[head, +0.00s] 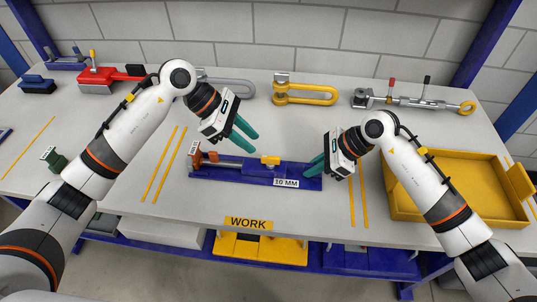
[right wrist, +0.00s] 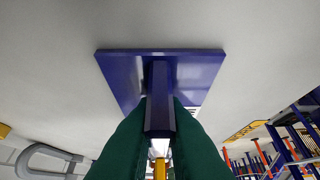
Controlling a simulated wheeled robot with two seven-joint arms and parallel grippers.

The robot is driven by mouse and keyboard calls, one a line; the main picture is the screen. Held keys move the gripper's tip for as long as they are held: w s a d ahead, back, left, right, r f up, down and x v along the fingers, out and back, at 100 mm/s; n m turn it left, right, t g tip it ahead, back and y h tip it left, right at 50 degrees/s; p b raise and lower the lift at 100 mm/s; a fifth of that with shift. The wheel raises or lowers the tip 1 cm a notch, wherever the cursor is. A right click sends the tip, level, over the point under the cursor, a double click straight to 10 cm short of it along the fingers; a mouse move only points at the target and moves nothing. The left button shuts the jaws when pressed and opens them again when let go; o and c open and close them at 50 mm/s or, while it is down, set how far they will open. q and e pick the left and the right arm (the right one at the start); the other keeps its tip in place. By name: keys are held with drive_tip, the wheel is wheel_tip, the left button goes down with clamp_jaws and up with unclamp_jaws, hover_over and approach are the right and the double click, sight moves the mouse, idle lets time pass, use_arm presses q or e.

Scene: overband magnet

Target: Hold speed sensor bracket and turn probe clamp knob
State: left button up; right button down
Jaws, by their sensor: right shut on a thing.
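The blue speed sensor bracket (head: 250,176) lies on the work table, with a "10 MM" label on its front right. A silver rod with an orange-brown part (head: 197,156) runs along its left half. A yellow piece, which looks like the clamp knob (head: 270,160), sits on top near the middle. My right gripper (head: 314,168) is shut on the bracket's right end. In the right wrist view, its green fingers flank a blue upright bar (right wrist: 159,115). My left gripper (head: 240,138) is open and empty, above and left of the yellow piece, apart from it.
A yellow tray (head: 410,214) stands at the right under my right arm. Along the back lie a red clamp (head: 100,78), a yellow shackle (head: 305,94), a grey shackle (head: 232,86) and a turnbuckle (head: 410,102). A "WORK" label (head: 248,223) marks the front edge.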

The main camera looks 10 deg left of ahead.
sight(269, 156)
use_arm(q)
drive_tip(key=shift+x, duration=4.3)
drive_tip(key=shift+c, duration=0.4)
clamp_jaws()
drive_tip(key=shift+w, duration=0.1)
